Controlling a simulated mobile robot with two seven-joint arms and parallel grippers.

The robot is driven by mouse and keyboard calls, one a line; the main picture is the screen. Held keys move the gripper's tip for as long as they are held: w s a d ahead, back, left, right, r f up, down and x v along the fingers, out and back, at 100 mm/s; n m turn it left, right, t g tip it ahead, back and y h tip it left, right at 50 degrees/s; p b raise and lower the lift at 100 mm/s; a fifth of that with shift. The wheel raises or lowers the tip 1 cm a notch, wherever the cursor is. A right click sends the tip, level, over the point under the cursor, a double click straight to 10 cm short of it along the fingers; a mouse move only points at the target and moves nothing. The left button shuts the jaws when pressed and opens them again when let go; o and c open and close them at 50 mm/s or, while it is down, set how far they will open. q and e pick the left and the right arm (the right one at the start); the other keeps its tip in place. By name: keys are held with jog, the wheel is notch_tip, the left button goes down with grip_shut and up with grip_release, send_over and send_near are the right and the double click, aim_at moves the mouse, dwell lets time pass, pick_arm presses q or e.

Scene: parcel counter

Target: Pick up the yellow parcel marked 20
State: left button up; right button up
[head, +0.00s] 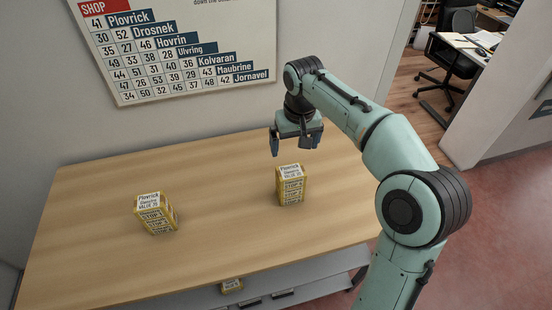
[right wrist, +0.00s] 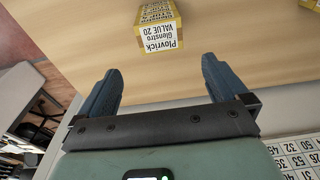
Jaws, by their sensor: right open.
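The yellow parcel marked 20 (head: 291,187) stands upright on the right part of the wooden counter, its white top label facing up. In the right wrist view its label (right wrist: 158,37) reads Plovrick, Glenstro, VALUE 20, upside down. My right gripper (head: 293,147) is open and empty, above and behind this parcel, apart from it. In the right wrist view the parcel lies beyond the gap between the two fingers (right wrist: 161,66). My left gripper is not in view.
A similar yellow parcel (head: 157,213) stands on the left of the counter (head: 100,270); its value is too small to read surely. A price chart (head: 170,55) hangs on the wall behind. The counter between the parcels is clear.

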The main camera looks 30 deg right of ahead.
jog(key=b, duration=0.1)
send_over(291, 171)
jog(key=s, duration=0.1)
notch_tip(291, 171, down, 7)
jog(key=shift+s+f, duration=0.1)
jog(key=shift+f, duration=0.1)
jog(key=shift+w+f, duration=0.2)
jog(key=shift+f, duration=0.3)
jog(key=f, duration=0.4)
jog(key=shift+w+f, duration=0.35)
jog(key=c, duration=0.8)
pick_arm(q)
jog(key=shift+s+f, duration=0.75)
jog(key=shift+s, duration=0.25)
pick_arm(e)
jog(key=shift+c, duration=0.3)
jog(key=shift+r, duration=0.15)
